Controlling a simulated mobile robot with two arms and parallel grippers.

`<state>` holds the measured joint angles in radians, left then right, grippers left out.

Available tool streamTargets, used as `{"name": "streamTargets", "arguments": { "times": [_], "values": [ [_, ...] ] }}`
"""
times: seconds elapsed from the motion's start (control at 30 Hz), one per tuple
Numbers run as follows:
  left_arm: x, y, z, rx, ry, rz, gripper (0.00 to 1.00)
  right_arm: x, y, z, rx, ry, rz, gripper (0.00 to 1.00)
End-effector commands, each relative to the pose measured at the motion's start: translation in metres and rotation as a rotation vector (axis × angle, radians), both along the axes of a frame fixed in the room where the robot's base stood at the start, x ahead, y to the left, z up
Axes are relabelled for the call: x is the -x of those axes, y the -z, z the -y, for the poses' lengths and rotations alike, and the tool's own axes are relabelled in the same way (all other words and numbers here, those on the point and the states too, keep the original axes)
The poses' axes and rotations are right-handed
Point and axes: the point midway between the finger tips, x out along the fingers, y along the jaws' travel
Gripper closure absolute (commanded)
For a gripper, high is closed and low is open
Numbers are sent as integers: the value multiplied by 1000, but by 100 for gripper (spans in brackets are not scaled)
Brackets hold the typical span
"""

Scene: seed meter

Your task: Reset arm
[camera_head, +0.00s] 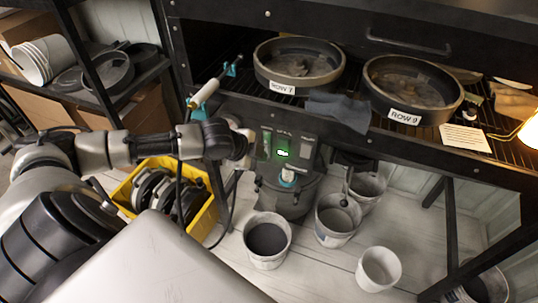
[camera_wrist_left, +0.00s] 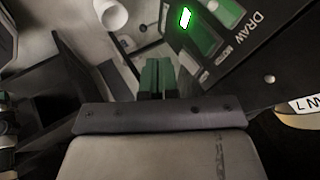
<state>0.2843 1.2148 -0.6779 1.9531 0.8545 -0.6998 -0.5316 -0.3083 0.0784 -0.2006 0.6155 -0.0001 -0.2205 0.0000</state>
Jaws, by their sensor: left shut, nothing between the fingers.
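My left arm comes in from the left in the head view. Its gripper (camera_head: 247,142) is beside the left edge of the dark meter panel (camera_head: 303,150), which has a lit green display (camera_head: 283,153). In the left wrist view, the green fingertips of my left gripper (camera_wrist_left: 158,78) are together with nothing between them. The panel (camera_wrist_left: 232,50) with the green light (camera_wrist_left: 185,17) and the word DRAW is to the upper right there. Whether the fingers touch the panel is hard to tell. My right gripper is not in view.
Above, a dark rack holds two round pans, ROW 7 (camera_head: 299,65) and ROW 9 (camera_head: 412,90). A yellow crate (camera_head: 205,216) of discs stands below my left arm. Buckets, including a dark-filled one (camera_head: 267,239) and a white one (camera_head: 378,269), stand on the pale floor.

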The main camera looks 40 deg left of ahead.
Motion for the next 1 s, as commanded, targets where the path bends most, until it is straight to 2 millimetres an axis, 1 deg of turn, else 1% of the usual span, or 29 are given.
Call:
{"name": "streamTargets", "arguments": {
  "times": [0.03, 0.17, 0.27, 0.4, 0.57, 0.67, 0.77, 0.83, 0.87, 0.9, 0.93, 0.97, 1.0],
  "values": [
    [8, -5, -2, -4, 2, -3, 100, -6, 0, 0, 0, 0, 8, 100],
    [18, -16, -5, -2, 1, -3, 100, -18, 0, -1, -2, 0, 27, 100],
    [23, -20, -6, 0, 0, -3, 100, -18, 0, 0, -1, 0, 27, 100],
    [25, -23, -6, 2, 0, -4, 100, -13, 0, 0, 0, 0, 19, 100],
    [24, -21, -7, 5, -5, -3, 100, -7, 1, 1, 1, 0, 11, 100],
    [15, -7, -12, 25, -45, 6, 100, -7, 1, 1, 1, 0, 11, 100],
    [-1, 27, -25, 68, -141, 20, 100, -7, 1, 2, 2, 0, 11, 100],
    [-9, 65, -37, 105, -239, 21, 100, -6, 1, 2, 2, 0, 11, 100],
    [-10, 85, -42, 118, -285, 17, 100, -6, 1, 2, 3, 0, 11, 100],
    [-8, 113, -49, 137, -348, 8, 100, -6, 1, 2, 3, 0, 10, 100],
    [-4, 134, -53, 147, -394, -1, 100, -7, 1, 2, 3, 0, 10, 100],
    [2, 156, -57, 156, -440, -14, 100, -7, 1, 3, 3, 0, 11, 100],
    [13, 185, -60, 166, -498, -34, 100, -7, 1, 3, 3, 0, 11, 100]
  ]
}}
